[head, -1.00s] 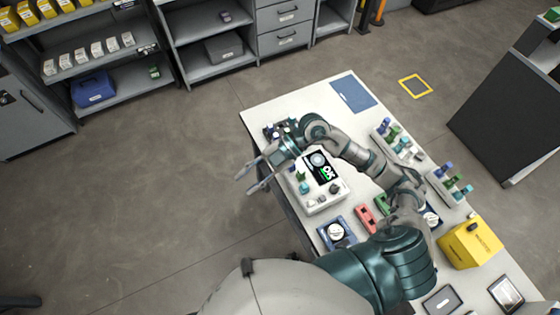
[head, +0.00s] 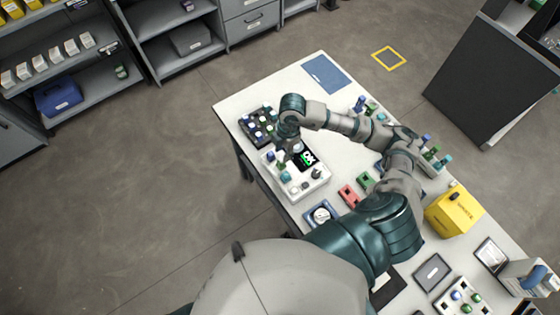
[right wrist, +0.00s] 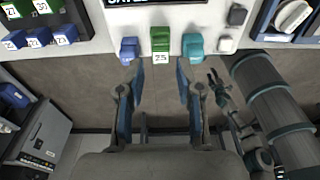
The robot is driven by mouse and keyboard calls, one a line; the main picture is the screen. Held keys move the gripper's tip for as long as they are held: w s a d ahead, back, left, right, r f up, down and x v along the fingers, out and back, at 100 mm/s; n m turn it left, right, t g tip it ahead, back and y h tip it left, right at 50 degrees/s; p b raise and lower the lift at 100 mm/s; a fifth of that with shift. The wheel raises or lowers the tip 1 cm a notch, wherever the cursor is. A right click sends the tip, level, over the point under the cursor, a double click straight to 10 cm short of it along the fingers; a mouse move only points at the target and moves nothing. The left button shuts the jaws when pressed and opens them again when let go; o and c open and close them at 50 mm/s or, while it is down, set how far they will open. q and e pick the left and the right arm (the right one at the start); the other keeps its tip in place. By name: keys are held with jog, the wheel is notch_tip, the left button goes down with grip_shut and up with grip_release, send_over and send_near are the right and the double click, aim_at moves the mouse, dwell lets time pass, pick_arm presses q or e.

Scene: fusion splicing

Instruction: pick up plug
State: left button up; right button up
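The white device (head: 316,180) with a lit screen (head: 308,158) stands on the table. Along its left edge in the head view are a blue plug (head: 270,156), a green plug (head: 279,167) and a teal plug (head: 286,177). In the right wrist view, the blue plug (right wrist: 129,50), the green plug (right wrist: 160,40) labelled 25 and the teal plug (right wrist: 193,46) sit in a row. My right gripper (right wrist: 159,76) is open and empty, its fingertips just short of the row, with the green plug lined up between them. In the head view its fingers are largely hidden. My left gripper is not clearly visible.
A dark rack (head: 257,126) with several coloured plugs stands beside the device. Red (head: 349,196) and green blocks, a blue holder (head: 320,214) with a white disc and a yellow box (head: 454,210) are also on the table. A blue mat (head: 327,74) lies near the far end.

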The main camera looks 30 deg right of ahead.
aim_at(281, 159)
jog(key=shift+d+f, duration=0.45)
jog(key=shift+f, duration=0.25)
jog(key=f, duration=0.1)
jog(key=a+f, duration=0.2)
jog(key=f, duration=0.1)
jog(key=shift+a+f, duration=0.2)
jog(key=shift+a, duration=0.1)
jog(key=shift+c, duration=0.2)
jog(key=shift+d, duration=0.25)
jog(key=c, duration=0.4)
jog(key=shift+d, duration=0.25)
grip_shut()
jog(key=shift+d+f, duration=0.1)
jog(key=shift+d, duration=0.1)
jog(key=shift+a, duration=0.3)
jog(key=shift+r, duration=0.5)
notch_tip(281, 159, up, 9)
jog(key=shift+d+f, duration=0.15)
pick_arm(q)
jog(key=shift+a+r, duration=0.1)
jog(key=shift+r, duration=0.2)
pick_arm(e)
jog(key=shift+r, duration=0.25)
